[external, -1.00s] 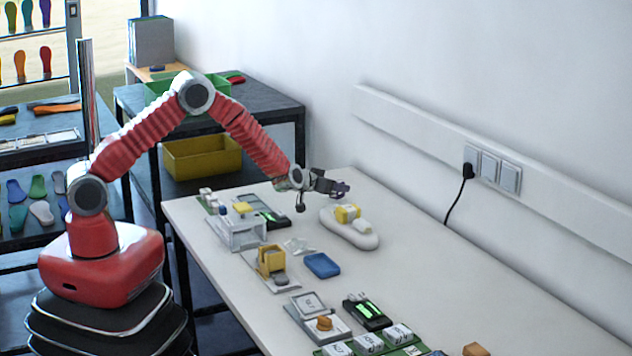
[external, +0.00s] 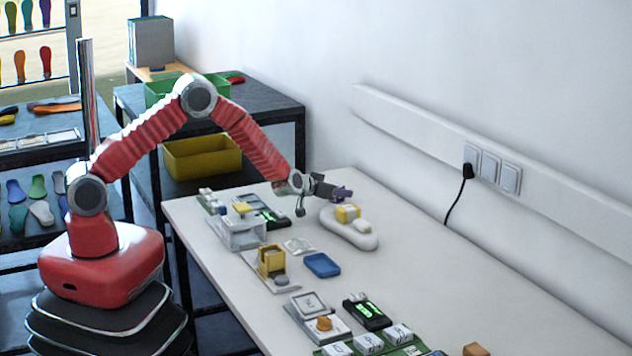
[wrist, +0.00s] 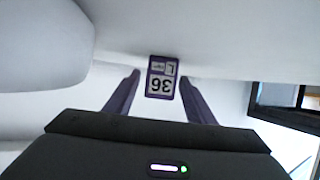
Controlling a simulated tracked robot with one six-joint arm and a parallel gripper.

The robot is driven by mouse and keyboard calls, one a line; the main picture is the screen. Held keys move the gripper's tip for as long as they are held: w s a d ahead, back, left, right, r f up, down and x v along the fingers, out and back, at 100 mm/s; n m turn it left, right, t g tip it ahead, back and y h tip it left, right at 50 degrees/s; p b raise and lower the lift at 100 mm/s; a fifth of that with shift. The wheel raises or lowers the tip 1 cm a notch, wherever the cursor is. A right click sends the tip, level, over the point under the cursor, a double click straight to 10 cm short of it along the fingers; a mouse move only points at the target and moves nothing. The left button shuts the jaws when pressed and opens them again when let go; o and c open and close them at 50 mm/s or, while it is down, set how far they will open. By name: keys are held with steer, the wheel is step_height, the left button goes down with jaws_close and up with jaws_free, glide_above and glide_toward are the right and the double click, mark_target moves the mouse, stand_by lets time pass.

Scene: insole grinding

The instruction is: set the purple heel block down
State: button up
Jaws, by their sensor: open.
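The purple heel block (wrist: 152,90) shows in the wrist view as a small dark purple piece with a white label reading 36, upside down. It lies between the two fingers of my gripper (wrist: 161,76), with a gap on each side. The fingers are open. In the external view my gripper (external: 338,192) is low over the far part of the white table, just behind the white sole-shaped stand. A purple patch shows at its tip; I cannot tell block from fingers there. The block's underside is hidden.
The white sole-shaped stand (external: 362,235) carries a yellow block (external: 347,213) close to my gripper. A clear box fixture (external: 241,232), a blue tray (external: 322,265) and a yellow holder (external: 271,260) stand nearer. The table's right side (external: 460,270) is mostly clear.

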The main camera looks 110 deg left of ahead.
steer(key=shift+d+r, duration=0.1)
steer(key=shift+r, duration=0.05)
steer(key=shift+s+d+r, duration=0.1)
steer(key=shift+d, duration=0.15)
steer(key=v, duration=1.1)
steer(key=shift+d, duration=0.1)
stand_by(0.5)
